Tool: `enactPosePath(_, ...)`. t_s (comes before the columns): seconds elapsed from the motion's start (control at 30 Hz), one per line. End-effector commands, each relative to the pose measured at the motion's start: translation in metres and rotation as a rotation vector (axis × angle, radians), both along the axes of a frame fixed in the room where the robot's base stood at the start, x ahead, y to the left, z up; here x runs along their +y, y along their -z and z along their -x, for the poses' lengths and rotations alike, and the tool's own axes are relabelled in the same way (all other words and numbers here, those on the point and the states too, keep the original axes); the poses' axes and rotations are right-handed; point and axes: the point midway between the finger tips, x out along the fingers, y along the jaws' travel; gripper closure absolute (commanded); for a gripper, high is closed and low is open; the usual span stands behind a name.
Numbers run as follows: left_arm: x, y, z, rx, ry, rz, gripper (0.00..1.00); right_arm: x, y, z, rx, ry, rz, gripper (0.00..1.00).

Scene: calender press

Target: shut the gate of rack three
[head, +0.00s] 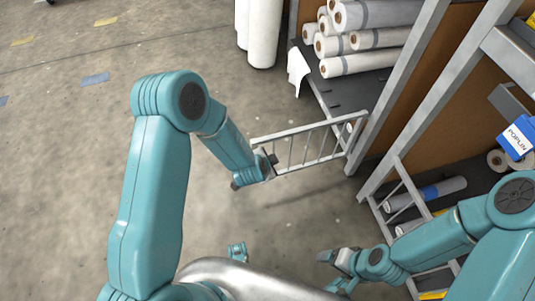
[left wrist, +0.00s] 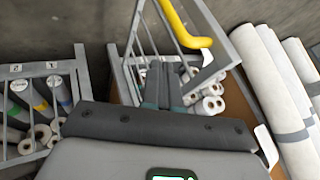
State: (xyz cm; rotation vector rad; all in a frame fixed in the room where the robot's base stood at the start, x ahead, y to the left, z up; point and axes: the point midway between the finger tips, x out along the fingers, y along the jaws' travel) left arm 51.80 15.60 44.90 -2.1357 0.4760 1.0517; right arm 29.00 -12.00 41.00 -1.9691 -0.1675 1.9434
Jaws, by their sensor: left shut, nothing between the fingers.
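A grey barred gate (head: 312,146) stands swung out from the rack post in the head view, its free end toward my left gripper (head: 264,168). In the left wrist view the gate (left wrist: 140,50) has a yellow curved handle (left wrist: 180,22). My left gripper (left wrist: 163,85) is shut and empty in front of the gate's bars. I cannot tell whether it touches the gate. The handle cannot be made out in the head view. My right gripper (head: 338,260) is low, near the lower barred rack front, and its finger gap is unclear. I cannot read a rack number on the gate.
White fabric rolls (head: 365,40) lie on the shelf behind the gate. A white cloth (head: 298,68) hangs at its edge. Upright white rolls (head: 264,35) stand beyond. Another barred front (head: 405,185) and a blue box labelled POPLIN (head: 518,137) are at right.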

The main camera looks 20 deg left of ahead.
Motion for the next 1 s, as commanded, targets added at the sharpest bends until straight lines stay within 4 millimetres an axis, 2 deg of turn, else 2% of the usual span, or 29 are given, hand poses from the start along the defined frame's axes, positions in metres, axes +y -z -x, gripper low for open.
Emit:
enactPosePath(0.03,0.001,0.015,-0.006,0.001,-0.001,0.001,1.0,0.0,0.008,0.0,0.0,0.0,0.0,0.15)
enactPosePath(0.23,0.002,0.047,-0.03,0.001,-0.001,0.001,1.0,0.0,0.023,0.0,0.001,0.0,0.0,0.15)
enactPosePath(0.33,0.014,0.042,-0.045,-0.002,-0.004,0.001,1.0,0.0,0.024,0.0,0.001,0.0,0.0,0.15)
enactPosePath(0.53,0.023,0.04,-0.06,0.0,-0.002,0.001,1.0,0.0,0.028,0.0,-0.001,0.001,0.0,0.15)
enactPosePath(1.0,0.023,0.04,-0.063,0.002,0.002,0.001,1.0,0.0,0.027,0.0,0.0,0.002,0.0,0.15)
